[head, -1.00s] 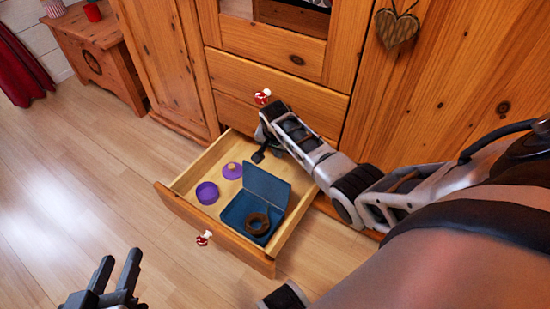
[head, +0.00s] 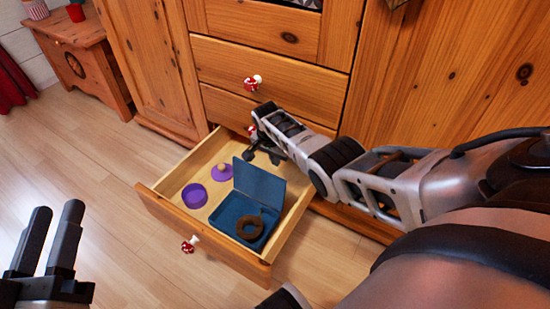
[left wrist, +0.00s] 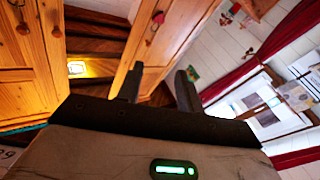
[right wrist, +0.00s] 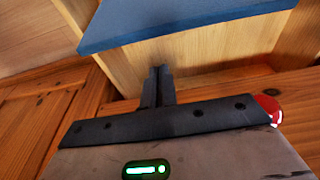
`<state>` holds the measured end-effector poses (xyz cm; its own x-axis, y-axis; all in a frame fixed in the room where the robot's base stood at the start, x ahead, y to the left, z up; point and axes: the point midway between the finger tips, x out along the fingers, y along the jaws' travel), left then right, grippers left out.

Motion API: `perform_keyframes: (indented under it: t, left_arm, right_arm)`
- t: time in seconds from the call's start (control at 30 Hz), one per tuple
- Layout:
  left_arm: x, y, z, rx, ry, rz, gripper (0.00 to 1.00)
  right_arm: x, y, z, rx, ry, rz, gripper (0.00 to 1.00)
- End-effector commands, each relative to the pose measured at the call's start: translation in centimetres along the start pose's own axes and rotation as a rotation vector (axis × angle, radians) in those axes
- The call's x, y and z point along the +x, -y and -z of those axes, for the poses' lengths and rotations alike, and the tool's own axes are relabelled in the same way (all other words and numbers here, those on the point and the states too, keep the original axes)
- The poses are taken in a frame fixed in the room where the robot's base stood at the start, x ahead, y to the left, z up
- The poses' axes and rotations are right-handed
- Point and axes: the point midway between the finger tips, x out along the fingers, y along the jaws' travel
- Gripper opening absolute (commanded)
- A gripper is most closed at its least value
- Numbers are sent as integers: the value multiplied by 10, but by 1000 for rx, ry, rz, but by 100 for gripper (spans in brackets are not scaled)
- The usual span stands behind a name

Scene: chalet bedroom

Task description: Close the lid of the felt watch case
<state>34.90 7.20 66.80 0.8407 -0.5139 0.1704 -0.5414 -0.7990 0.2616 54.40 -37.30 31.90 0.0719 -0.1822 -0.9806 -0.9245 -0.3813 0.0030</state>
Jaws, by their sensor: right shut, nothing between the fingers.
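The blue felt watch case (head: 229,212) sits in the open drawer with its lid (head: 259,185) raised, standing up at the back. A dark brown ring-shaped thing (head: 250,228) lies inside it. My right gripper (head: 264,157) is in the drawer's back part, behind the lid. In the right wrist view its fingers (right wrist: 158,72) are shut together and empty, with the blue lid (right wrist: 180,22) just beyond their tips; contact cannot be told. My left gripper (head: 56,235) is open and empty over the floor at left; its parted fingers also show in the left wrist view (left wrist: 155,85).
The wooden drawer (head: 200,232) has a red-and-white mushroom knob (head: 190,244). A purple round container (head: 195,196) and a purple lid with a knob (head: 222,172) lie left of the case. The cabinet front (head: 270,80) rises close behind. The floor (head: 120,215) at left is clear.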

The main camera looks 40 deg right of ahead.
Motion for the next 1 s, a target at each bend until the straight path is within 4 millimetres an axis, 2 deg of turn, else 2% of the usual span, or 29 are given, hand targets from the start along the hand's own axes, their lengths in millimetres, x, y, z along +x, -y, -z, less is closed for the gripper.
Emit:
perform_keyframes:
  t: [0.03, 0.33, 1.0]
  left_arm:
    - [-2, -2, -1, -37, 33, 11, 36]
    - [-7, -2, -15, -113, 104, 29, 36]
    - [-9, -5, -17, -154, 142, 30, 36]
  right_arm:
    - [-7, 1, -7, -4, 1, 3, 0]
    - [-14, 0, -31, -3, 2, 2, 0]
    - [-17, -2, -33, 10, -43, -2, 0]
